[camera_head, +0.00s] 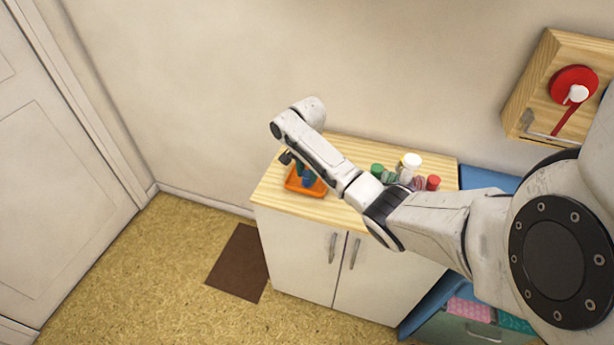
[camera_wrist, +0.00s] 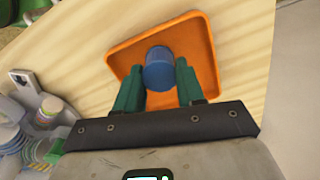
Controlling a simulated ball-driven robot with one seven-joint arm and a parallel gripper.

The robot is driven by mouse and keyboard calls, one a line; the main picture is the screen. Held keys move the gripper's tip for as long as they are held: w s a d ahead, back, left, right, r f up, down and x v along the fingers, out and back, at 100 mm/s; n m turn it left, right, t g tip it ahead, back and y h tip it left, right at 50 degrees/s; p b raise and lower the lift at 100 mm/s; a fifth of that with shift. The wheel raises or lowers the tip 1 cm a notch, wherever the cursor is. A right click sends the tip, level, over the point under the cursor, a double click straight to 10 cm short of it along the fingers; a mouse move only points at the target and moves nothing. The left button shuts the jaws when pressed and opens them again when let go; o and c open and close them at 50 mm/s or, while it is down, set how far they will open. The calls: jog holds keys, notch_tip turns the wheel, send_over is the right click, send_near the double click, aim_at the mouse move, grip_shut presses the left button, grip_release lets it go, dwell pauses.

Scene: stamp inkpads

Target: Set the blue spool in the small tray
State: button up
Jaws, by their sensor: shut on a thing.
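The small orange tray (camera_wrist: 204,45) lies on the wooden top of a cabinet; in the head view the tray (camera_head: 293,185) is near the left end. The blue spool (camera_wrist: 158,72) is between the green fingers of my gripper (camera_wrist: 158,66), which is shut on it. In the wrist view the spool appears within the tray's rim. In the head view the spool (camera_head: 308,180) shows as a small blue patch over the tray, partly hidden by my arm. I cannot tell whether its base touches the tray floor.
A green spool (camera_head: 377,169), a red spool (camera_head: 433,182) and a white-capped jar (camera_head: 411,165) stand farther right on the cabinet top (camera_head: 345,148), near my forearm. A wooden box with a red reel (camera_head: 573,85) hangs on the wall.

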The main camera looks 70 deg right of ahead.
jog(key=shift+f, duration=0.3)
jog(key=shift+f, duration=0.15)
jog(key=o, duration=1)
jog(key=shift+o, duration=0.2)
